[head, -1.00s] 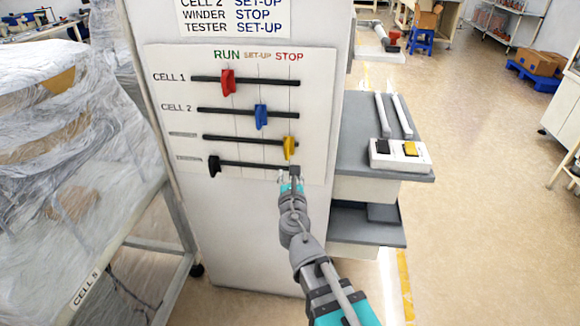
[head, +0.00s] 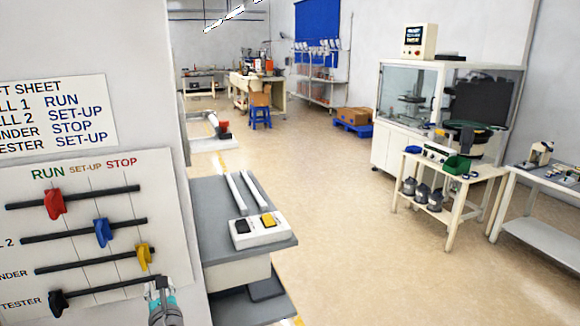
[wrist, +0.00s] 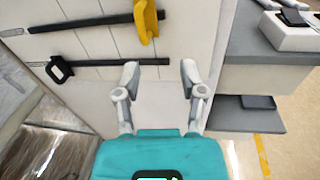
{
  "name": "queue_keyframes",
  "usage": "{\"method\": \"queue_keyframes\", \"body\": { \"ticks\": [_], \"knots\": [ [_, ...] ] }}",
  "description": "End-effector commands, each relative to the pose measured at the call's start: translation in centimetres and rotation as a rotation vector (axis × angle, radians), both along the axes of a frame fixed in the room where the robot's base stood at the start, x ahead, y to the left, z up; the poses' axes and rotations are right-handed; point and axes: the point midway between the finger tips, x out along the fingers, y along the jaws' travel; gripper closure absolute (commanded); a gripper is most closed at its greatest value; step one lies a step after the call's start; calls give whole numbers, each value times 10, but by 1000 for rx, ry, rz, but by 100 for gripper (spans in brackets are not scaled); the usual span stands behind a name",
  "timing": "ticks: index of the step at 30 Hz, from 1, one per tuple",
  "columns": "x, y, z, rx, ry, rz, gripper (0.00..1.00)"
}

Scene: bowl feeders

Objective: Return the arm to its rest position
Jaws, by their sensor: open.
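My gripper (head: 160,285) is at the lower right of the control panel (head: 165,205) in the head view, near the right end of the lowest bar. In the wrist view my gripper (wrist: 160,77) is open, with nothing between its fingers. The red slider (head: 55,204) is near RUN, the blue slider (head: 102,233) near SET-UP, and the yellow slider (head: 144,257) near STOP. The black slider (head: 57,302) is toward the left of the lowest bar, also in the wrist view (wrist: 59,69), apart from my fingers. Most of my arm is out of the head view.
A grey-topped stand (head: 215,210) with a white switch box (head: 258,230) juts out right of the panel. A shift sheet (head: 55,118) is above it. A white table (head: 455,175) and a glazed machine (head: 440,110) stand at the right. The floor between is clear.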

Motion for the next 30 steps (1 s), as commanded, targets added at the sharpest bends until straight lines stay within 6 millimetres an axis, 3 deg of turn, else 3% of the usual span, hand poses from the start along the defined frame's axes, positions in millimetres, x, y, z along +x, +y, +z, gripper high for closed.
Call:
{"method": "queue_keyframes", "body": {
  "ticks": [8,15,22,30],
  "knots": [
    [57,-75,-5,238,206,-240,47],
    [102,-168,-22,547,421,-536,47],
    [124,-254,-45,859,587,-826,47],
    [125,-345,-73,1231,730,-1176,47]
  ]
}}
